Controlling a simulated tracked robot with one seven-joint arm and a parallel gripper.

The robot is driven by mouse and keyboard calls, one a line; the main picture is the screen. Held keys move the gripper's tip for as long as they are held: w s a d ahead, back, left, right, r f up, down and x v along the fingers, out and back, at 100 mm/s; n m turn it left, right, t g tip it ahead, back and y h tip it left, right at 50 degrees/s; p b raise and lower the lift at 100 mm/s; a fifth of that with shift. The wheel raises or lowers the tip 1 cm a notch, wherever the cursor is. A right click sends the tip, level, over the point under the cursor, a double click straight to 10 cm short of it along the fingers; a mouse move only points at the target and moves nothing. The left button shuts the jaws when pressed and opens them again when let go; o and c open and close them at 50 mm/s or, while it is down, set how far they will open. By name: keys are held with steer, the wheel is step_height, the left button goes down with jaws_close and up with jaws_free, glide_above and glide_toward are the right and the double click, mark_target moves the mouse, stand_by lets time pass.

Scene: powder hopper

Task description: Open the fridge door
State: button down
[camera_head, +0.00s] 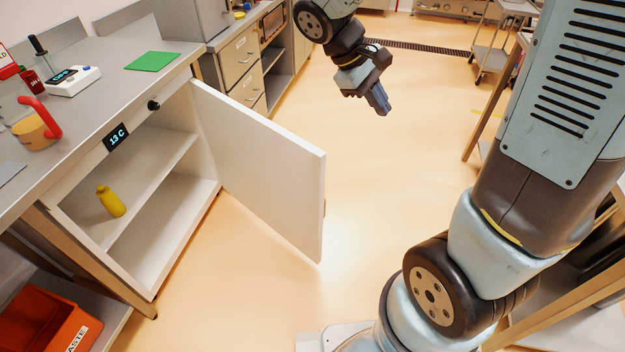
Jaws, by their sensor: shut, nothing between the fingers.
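The fridge door (270,165) is a white panel that stands wide open, swung out from the counter into the floor space. The fridge interior (150,160) shows white shelves, and a yellow bottle (111,202) stands on the upper one. A display (117,137) on the fridge front reads 13 C. My gripper (380,108) is shut and empty. It hangs in the air up and to the right of the door and appears apart from it.
The counter (105,75) carries a green sheet (153,61), a white scale (73,80) and a container with a red handle (38,128). An orange waste bin (45,320) sits at the lower left. A rack (490,110) stands at right. The floor (370,190) between is clear.

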steer(key=w+a+f+n+t+h, duration=0.35)
steer(key=a+f+n, duration=0.45)
steer(key=f, duration=0.4)
steer(key=w+a+f+n+t+h, duration=0.3)
steer(key=a+f+n+t+h, duration=0.15)
steer(key=a+f, duration=0.6)
steer(key=n+t+y, duration=0.1)
steer(key=n+t, duration=0.4)
steer(key=n, duration=0.2)
glide_toward(318, 174)
steer(key=shift+t+y, duration=0.3)
steer(key=shift+t, duration=0.1)
steer(key=x, duration=0.6)
steer(key=shift+w+d, duration=0.1)
steer(key=shift+d, duration=0.3)
